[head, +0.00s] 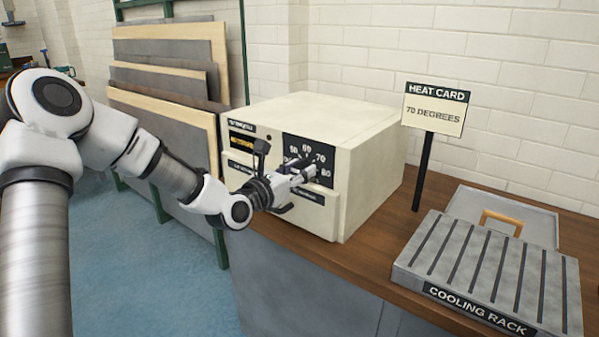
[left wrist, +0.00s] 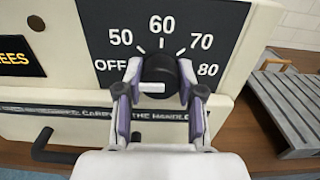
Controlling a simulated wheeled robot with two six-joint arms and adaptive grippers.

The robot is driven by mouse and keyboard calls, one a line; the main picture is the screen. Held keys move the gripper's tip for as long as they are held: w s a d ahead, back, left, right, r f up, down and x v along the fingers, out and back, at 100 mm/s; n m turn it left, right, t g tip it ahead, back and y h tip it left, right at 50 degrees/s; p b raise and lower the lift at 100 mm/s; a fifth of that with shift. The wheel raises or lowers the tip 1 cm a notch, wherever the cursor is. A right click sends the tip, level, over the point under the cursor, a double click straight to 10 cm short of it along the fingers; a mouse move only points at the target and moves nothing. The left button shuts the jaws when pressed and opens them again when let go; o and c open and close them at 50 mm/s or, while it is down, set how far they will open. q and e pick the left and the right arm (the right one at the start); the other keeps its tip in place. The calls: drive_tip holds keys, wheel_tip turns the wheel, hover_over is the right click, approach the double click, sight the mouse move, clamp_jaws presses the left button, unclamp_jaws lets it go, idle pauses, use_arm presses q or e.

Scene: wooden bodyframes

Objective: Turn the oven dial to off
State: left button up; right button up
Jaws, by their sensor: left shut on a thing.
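The cream oven (head: 315,120) stands on the wooden counter. Its black dial panel carries OFF, 50, 60, 70 and 80. In the left wrist view the round black dial (left wrist: 160,72) sits between my gripper's fingers. Its white pointer mark (left wrist: 152,87) lies level, reaching toward the left, the OFF side of the panel. My left gripper (left wrist: 158,90) is shut on the dial, one finger on each side; in the head view the gripper (head: 300,172) hides the dial. My right gripper is not in view.
An oven handle (left wrist: 50,152) sticks out below the panel. To the right stand a heat card sign (head: 435,110) reading 70 degrees, a grey cooling rack (head: 490,265) and a tray with a wooden handle (head: 502,222). Boards (head: 165,75) lean behind on the left.

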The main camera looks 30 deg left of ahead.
use_arm(q)
drive_tip(key=shift+f, duration=0.2)
drive_tip(key=o, duration=1.1)
drive_tip(key=shift+r, duration=0.1)
drive_tip(key=shift+o, duration=0.2)
drive_tip(key=s, duration=0.7)
drive_tip(key=shift+s+a, duration=0.25)
drive_tip(key=shift+s, duration=0.05)
